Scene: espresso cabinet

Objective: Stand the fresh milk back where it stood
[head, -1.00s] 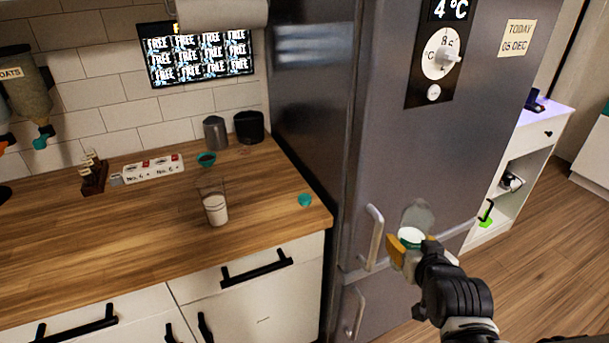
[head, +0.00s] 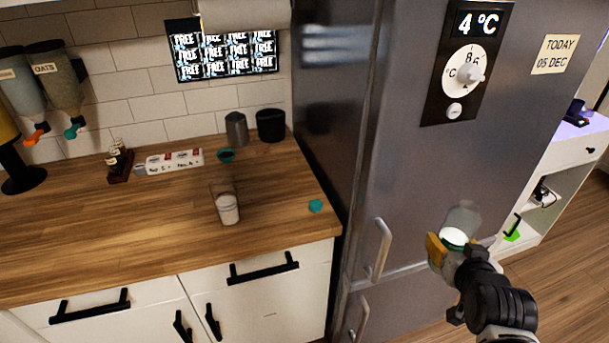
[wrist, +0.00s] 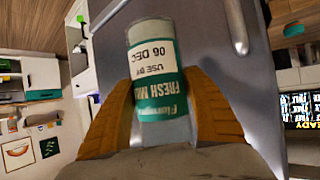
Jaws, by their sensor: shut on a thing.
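The fresh milk (wrist: 155,70) is a clear bottle with a teal and white label reading "FRESH MILK" and "USE BY 06 DEC", seen upside down in the wrist view. My gripper (wrist: 158,105) has its two orange-brown fingers shut on the bottle's sides. In the head view the bottle (head: 462,219) is held in front of the grey fridge (head: 410,190), partly hidden by my gripper (head: 450,252). White milk shows inside. The fridge door is shut, with its upper handle (head: 381,250) just left of my gripper.
A glass of milk (head: 228,209) and a small teal cap (head: 316,206) stand on the wooden counter (head: 120,240). A white shelf unit (head: 560,195) is right of the fridge.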

